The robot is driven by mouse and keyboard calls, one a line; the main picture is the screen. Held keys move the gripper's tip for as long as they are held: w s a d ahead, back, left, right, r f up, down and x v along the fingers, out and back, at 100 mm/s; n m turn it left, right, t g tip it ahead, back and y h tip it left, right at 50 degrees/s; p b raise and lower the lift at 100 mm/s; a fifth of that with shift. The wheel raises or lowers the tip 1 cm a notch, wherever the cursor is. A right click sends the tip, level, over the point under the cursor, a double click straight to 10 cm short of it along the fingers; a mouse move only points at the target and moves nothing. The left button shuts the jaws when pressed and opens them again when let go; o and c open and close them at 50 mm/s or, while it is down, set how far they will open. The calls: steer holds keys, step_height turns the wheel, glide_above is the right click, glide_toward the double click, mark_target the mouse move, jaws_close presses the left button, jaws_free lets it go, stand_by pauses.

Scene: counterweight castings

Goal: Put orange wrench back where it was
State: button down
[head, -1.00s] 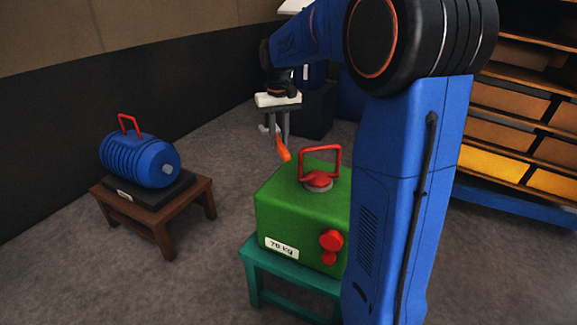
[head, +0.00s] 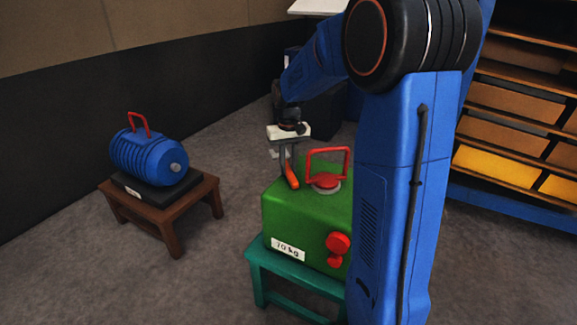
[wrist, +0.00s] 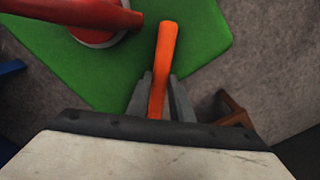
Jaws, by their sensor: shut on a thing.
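The orange wrench (head: 292,178) is held in my gripper (head: 288,165), which is shut on it. In the head view it hangs at a tilt, close to the back left part of the green 70 kg casting (head: 300,222). I cannot tell whether it touches the top. In the wrist view the orange wrench (wrist: 164,55) sticks out from between the fingers of my gripper (wrist: 158,95), over the edge of the green casting (wrist: 200,30). The wrench's other end is mostly hidden by the gripper.
A red handle (head: 328,160) stands up on the casting, just right of the wrench. The casting rests on a teal stand (head: 290,282). A blue ribbed motor-like casting (head: 150,155) sits on a brown wooden stool (head: 172,212) to the left. Shelves (head: 510,120) stand at the right.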

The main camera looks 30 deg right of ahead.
steer(key=c, duration=1.6)
jaws_free()
steer(key=shift+o, duration=0.2)
step_height(320, 180, up, 11)
steer(key=s+a+r+t, duration=0.1)
steer(key=s+a+r, duration=0.25)
steer(key=s, duration=0.55)
steer(key=s+a+f+t, duration=0.1)
steer(key=s+a+f, duration=0.1)
steer(key=s, duration=0.6)
steer(key=s+a+f+n+t, duration=0.1)
steer(key=s+a+f, duration=0.1)
steer(key=s, duration=0.6)
steer(key=s+a+f+n+t, duration=0.1)
steer(key=s+f, duration=0.3)
steer(key=s, duration=0.4)
steer(key=shift+a+f+t, duration=0.35)
steer(key=shift+a+t, duration=0.05)
steer(key=shift+a, duration=0.15)
